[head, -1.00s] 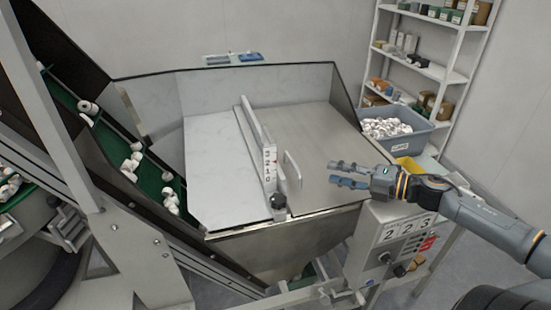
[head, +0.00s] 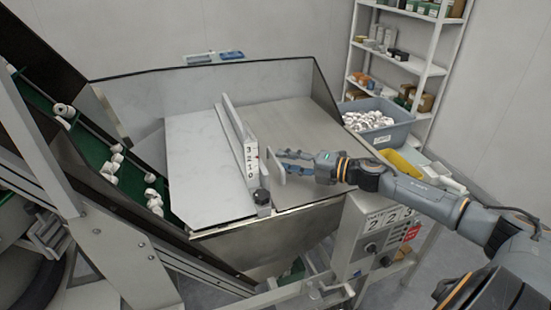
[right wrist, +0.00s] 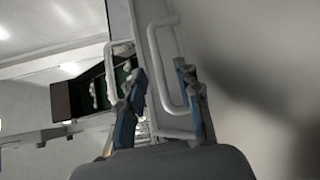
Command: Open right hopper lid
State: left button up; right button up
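The right hopper lid (head: 300,115) is a flat brownish-grey panel, lying closed on the right half of the hopper. Its upright white loop handle (head: 277,168) stands near the lid's left edge. My right gripper (head: 287,162) is at the handle, its fingers overlapping it in the head view. In the right wrist view, the handle (right wrist: 160,70) rises between the two blue-padded fingers of my gripper (right wrist: 163,95), which are apart, with gaps showing beside it. Whether either finger touches the handle I cannot tell. My left gripper is not in view.
A divider with a numbered scale (head: 251,160) and a dark knob (head: 262,197) stands left of the handle. The left lid (head: 205,165) lies flat. A grey bin of white caps (head: 375,135) and a control box (head: 375,235) are to the right. A green conveyor (head: 90,145) is at left.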

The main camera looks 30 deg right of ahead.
aim_at(276, 159)
jog(key=shift+p+x, duration=0.4)
jog(key=shift+x, duration=1.5)
jog(key=shift+c, duration=0.2)
grip_shut()
